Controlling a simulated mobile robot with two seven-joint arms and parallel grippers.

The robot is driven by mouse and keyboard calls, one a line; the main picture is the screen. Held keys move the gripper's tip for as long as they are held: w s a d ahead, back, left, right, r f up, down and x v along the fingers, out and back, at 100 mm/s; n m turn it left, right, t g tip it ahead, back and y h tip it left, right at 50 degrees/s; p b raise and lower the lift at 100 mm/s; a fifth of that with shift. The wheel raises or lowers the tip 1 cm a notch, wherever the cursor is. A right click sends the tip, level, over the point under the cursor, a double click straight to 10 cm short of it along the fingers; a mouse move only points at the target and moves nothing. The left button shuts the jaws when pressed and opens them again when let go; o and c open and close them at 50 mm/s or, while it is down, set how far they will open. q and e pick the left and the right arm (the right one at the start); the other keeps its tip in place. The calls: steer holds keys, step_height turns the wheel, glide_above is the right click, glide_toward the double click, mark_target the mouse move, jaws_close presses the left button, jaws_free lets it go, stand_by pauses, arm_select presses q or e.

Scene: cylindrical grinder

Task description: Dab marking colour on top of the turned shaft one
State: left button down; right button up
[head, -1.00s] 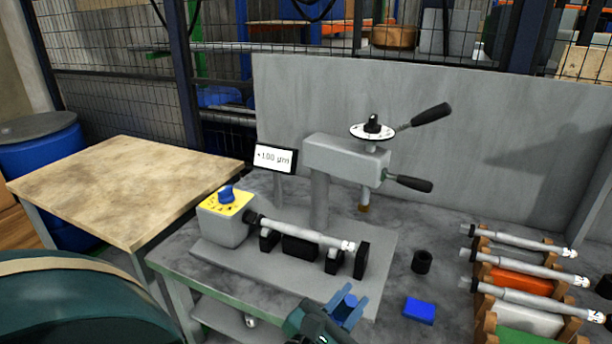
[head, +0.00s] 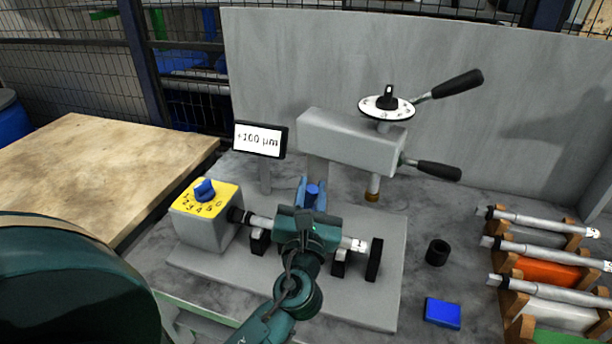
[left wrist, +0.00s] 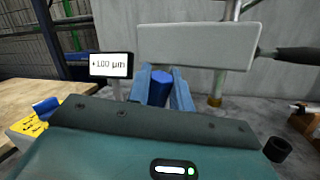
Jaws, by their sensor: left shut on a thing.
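A grey shaft (head: 354,244) lies level in the machine on black supports, its left end at the yellow-topped control box (head: 206,203). I cannot tell whether it is shaft one. My left gripper (head: 312,192) is in front of and over its middle, hiding that part. It is shut on a blue cylinder, probably the marker (head: 313,196), which also shows between the fingers in the left wrist view (left wrist: 160,88). The cylinder's lower end is hidden, so I cannot tell whether it touches the shaft. My right gripper is not in view.
A grey measuring head (head: 350,142) with black-handled levers stands behind, beside a display (head: 260,140). A black ring (head: 437,252) and a blue block (head: 442,313) lie to the right. A rack (head: 545,270) holds several shafts. A wooden table (head: 85,185) stands left.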

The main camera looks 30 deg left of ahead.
mark_target(309, 207)
arm_select(q)
steer(key=w+a+n+y, duration=0.1)
steer(key=w+r+n+y, duration=0.1)
steer(key=shift+a+r+g+y, duration=0.15)
steer(key=shift+a+g+y, duration=0.25)
steer(key=shift+f+b, duration=0.2)
steer(key=shift+b, duration=0.25)
steer(key=shift+f+b, duration=0.35)
steer(key=shift+b, duration=0.05)
step_height(309, 207, down, 3)
steer(key=b, duration=0.3)
steer(key=shift+f+b, duration=0.7)
steer(key=shift+b, duration=0.1)
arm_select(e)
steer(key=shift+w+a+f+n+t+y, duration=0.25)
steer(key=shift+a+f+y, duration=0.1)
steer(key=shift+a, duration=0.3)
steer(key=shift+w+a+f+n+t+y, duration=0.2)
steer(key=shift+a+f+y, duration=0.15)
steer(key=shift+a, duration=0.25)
arm_select(q)
steer(key=shift+f, duration=0.1)
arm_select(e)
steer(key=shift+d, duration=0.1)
arm_select(q)
steer(key=shift+f+b, duration=0.5)
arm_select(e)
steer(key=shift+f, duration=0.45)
